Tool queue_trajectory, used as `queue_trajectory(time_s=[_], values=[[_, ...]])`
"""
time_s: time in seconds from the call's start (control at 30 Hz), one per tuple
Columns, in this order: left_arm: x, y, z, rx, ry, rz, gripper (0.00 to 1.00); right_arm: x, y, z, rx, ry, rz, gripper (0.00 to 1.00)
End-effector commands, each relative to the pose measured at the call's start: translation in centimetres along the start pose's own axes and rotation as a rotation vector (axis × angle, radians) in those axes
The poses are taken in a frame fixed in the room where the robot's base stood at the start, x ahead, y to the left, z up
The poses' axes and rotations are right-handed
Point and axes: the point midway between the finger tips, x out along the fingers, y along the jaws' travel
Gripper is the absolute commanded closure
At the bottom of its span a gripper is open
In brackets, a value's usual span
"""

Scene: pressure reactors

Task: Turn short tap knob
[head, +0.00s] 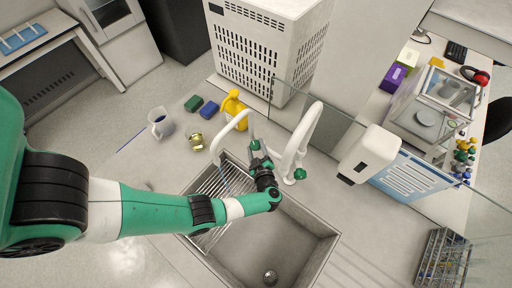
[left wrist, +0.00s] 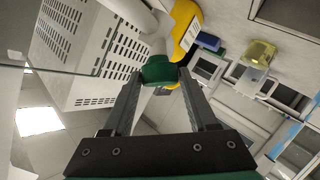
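The short tap (head: 235,119) is a white arched spout at the back left of the sink. Its green knob (left wrist: 159,71) shows in the left wrist view, between the tips of the two fingers. My left gripper (head: 256,150) is at the base of the short tap in the head view and covers part of it. In the left wrist view its fingers (left wrist: 159,82) are spread, one on each side of the knob; whether they touch it is hard to tell. My right gripper is in neither view.
A taller white tap (head: 312,132) with its own green knob (head: 299,174) stands close to the right of my left gripper. The metal sink (head: 318,237) lies below. A yellow bottle (head: 233,108), a beaker (head: 161,126) and sponges (head: 209,109) stand behind and left.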

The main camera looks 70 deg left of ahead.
Motion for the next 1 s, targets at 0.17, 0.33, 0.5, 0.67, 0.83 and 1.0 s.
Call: queue_trajectory(time_s=[0.17, 0.33, 0.5, 0.67, 0.83, 1.0], values=[[0.0, 0.0, 0.0, 0.001, 0.0, 0.0, 0.16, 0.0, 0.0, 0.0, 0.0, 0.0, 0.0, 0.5], [0.0, 0.0, 0.0, 0.001, 0.0, 0.001, 0.16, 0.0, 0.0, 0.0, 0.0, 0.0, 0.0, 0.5], [-0.9, 0.1, 0.0, 0.001, -0.002, 0.004, 0.16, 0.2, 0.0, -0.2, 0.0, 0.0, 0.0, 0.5], [-4.0, 0.2, -0.1, 0.002, -0.003, 0.006, 0.16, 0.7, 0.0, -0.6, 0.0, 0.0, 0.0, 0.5], [-8.2, 0.2, 0.0, 0.001, -0.003, 0.007, 0.16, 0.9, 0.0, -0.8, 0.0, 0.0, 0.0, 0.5], [-10.9, 0.1, 0.0, 0.001, -0.001, 0.003, 0.16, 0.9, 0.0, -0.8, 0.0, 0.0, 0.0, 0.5]])
